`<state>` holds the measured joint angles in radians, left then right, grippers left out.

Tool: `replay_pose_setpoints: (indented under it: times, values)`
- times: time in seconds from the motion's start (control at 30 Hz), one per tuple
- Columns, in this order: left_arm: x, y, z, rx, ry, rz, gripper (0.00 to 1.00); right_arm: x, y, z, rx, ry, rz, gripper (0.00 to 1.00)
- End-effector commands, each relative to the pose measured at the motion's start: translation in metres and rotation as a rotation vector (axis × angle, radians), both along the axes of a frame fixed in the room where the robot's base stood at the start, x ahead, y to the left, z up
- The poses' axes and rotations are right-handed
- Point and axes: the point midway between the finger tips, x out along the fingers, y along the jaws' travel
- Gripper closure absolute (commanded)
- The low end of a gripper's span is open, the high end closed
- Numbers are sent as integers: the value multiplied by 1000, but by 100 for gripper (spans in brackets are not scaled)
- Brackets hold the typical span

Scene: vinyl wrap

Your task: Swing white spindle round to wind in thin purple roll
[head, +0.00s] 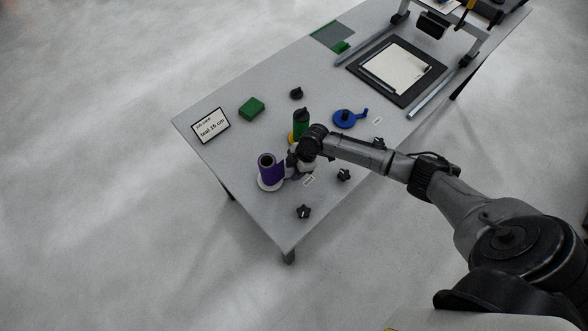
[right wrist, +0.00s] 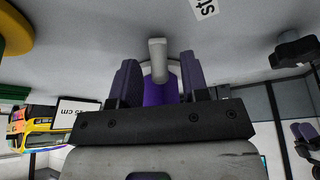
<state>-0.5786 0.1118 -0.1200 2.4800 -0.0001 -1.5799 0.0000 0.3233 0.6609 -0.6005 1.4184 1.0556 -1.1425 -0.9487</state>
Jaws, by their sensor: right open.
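The purple roll (head: 267,165) stands upright on the white spindle (head: 268,186) near the table's left front corner. My right gripper (head: 291,166) is just to the right of it, low over the table. In the right wrist view its two fingers (right wrist: 158,80) are open, with a white crank piece (right wrist: 157,48) of the spindle showing in the gap and the purple roll (right wrist: 160,92) behind. I cannot tell whether the fingers touch the white piece. My left gripper is not in view.
A green roll (head: 301,118) stands partly behind my right wrist. A blue crank spindle (head: 344,119), black knobs (head: 303,211), a green block (head: 252,108) and a sign reading teal 15 cm (head: 211,126) are around. A black board (head: 379,94) with a pale sheet lies farther back.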

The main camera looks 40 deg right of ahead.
Motion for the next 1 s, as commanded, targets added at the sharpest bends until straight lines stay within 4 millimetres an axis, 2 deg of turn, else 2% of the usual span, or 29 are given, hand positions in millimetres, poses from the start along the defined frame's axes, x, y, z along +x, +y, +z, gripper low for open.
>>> replay_pose_setpoints:
  times: [0.4,0.83,1.0]
  values:
    - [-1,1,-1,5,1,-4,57,1,2,-4,0,0,1,59]
    - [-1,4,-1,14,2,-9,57,1,2,-4,0,0,0,100]
    - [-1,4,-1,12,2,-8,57,0,2,-4,0,0,0,100]
